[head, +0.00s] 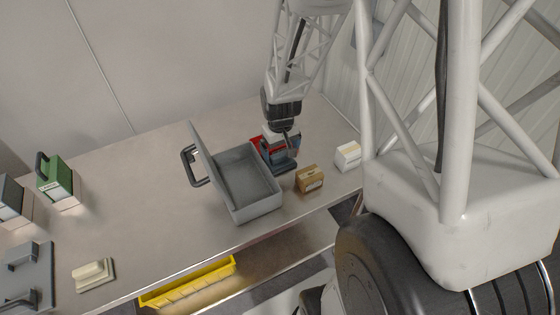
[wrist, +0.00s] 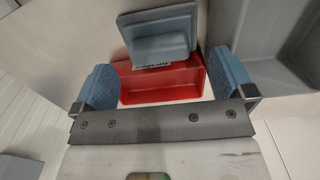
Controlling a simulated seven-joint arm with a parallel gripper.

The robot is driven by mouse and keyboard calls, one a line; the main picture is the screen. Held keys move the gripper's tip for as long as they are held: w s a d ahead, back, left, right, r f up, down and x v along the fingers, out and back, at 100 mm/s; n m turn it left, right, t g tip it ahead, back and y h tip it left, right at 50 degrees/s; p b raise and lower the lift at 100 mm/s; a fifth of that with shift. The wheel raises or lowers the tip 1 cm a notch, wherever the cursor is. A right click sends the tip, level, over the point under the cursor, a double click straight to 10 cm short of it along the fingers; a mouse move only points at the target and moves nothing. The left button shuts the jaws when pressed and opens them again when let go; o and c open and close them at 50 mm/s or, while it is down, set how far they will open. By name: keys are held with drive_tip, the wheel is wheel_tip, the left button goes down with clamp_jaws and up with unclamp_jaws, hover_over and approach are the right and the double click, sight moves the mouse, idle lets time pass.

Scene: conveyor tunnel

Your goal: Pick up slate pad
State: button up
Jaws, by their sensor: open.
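The slate pad (wrist: 158,32) is a blue-grey flat plate with a raised block handle, at the top middle of the wrist view. In the head view a slate shape (head: 287,167), which seems to be the pad, lies right of the open grey case, partly hidden by my gripper. My gripper (wrist: 163,82) is open, with blue-grey fingers spread wide and nothing held. The pad's handle is a little ahead of the gap between the fingers. In the head view my gripper (head: 276,150) is low, close above the pad.
A red tray (wrist: 160,92) shows between my fingers. The open grey case (head: 255,207) stands close on the left in the head view. A brown box (head: 309,179) and a white box (head: 347,156) stand to the right. A cream pad (head: 93,275) lies far left. The bench between is clear.

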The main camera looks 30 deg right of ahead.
sight(281, 155)
drive_tip(key=shift+d+f, duration=0.1)
drive_tip(key=shift+f, duration=2.2)
drive_tip(key=c, duration=0.9)
drive_tip(key=shift+c, duration=0.2)
drive_tip(key=shift+r, duration=0.2)
drive_tip(key=shift+r, duration=4.85)
